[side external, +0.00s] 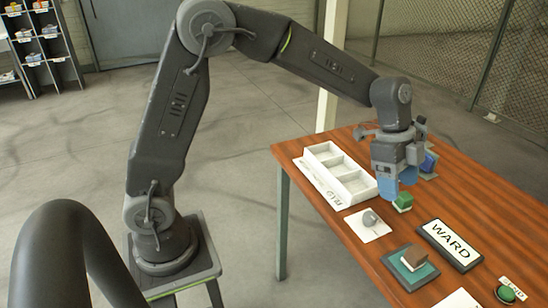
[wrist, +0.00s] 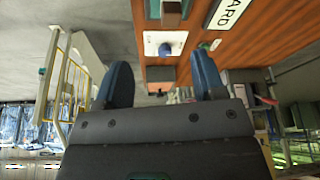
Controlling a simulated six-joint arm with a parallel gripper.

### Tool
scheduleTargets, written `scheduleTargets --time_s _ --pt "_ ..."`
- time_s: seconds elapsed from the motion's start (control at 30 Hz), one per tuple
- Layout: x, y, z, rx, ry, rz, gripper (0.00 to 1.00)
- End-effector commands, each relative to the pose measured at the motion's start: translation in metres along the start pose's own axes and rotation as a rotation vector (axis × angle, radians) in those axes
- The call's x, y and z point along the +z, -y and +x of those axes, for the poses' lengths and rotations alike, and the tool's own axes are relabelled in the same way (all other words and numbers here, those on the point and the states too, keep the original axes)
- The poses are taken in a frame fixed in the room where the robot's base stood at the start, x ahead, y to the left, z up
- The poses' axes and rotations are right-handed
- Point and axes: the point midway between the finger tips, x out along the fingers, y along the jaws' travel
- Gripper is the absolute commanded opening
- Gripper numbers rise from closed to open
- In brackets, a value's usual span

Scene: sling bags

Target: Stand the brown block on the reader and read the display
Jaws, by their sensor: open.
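The brown block (side external: 414,257) sits on a teal pad with a dark rim (side external: 399,276), which looks like the reader; it has a pale lower side. In the wrist view the block's brown face (wrist: 171,6) is cut off by the top edge. The display (side external: 450,243) beside the pad reads "WARD"; part of it shows in the wrist view (wrist: 229,12). My gripper (side external: 397,192) is open, with blue fingers pointing down, beyond the pad and apart from the brown block. In the wrist view nothing shows held between its fingers (wrist: 163,75).
A green block (side external: 403,201) is close beside my fingers. A white compartment tray (side external: 322,149) lies left of my gripper. A blue object (side external: 430,162) stands behind my gripper. A green button (side external: 506,294) is near the front right.

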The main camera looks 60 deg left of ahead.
Motion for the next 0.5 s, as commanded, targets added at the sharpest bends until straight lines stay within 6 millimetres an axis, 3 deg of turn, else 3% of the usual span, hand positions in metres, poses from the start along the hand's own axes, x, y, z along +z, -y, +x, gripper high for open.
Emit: scheduleTargets --time_s 0.03,0.2,0.33,0.5 --pt "0.006 -0.015 -0.024 -0.041 0.009 -0.078 0.63" --pt "0.033 -0.067 -0.075 -0.166 0.031 -0.38 0.63" --pt "0.057 -0.11 -0.101 -0.271 0.021 -0.612 0.63" --pt "0.09 -0.163 -0.116 -0.407 -0.027 -0.904 0.63"
